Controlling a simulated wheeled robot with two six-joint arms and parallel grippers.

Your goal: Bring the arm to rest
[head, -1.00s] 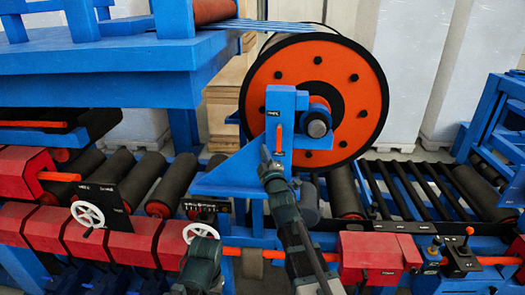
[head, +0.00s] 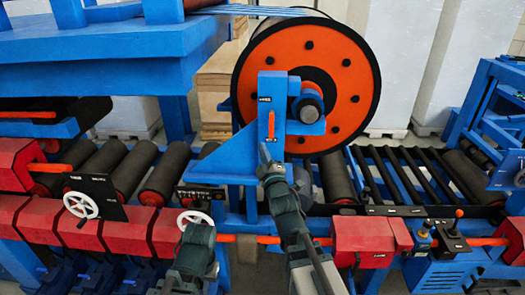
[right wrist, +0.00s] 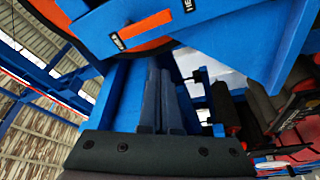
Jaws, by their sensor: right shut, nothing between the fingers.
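My right arm (head: 285,205) reaches up from the bottom of the head view. Its gripper (head: 265,153) is shut and empty, in front of the blue bracket (head: 268,90) and just below its orange lever (head: 271,124). In the right wrist view the two dark fingers (right wrist: 161,80) lie together with nothing between them. The lever (right wrist: 145,28) shows above them there, and I cannot tell the exact gap. A dark link of my other arm (head: 194,250) shows at the bottom of the head view. My left gripper is not in view.
A large orange disc (head: 350,75) with a black rim stands behind the bracket. Red machine blocks (head: 130,238) and white handwheels (head: 81,205) line the front left. A roller bed (head: 400,175) and a joystick panel (head: 455,245) are at the right.

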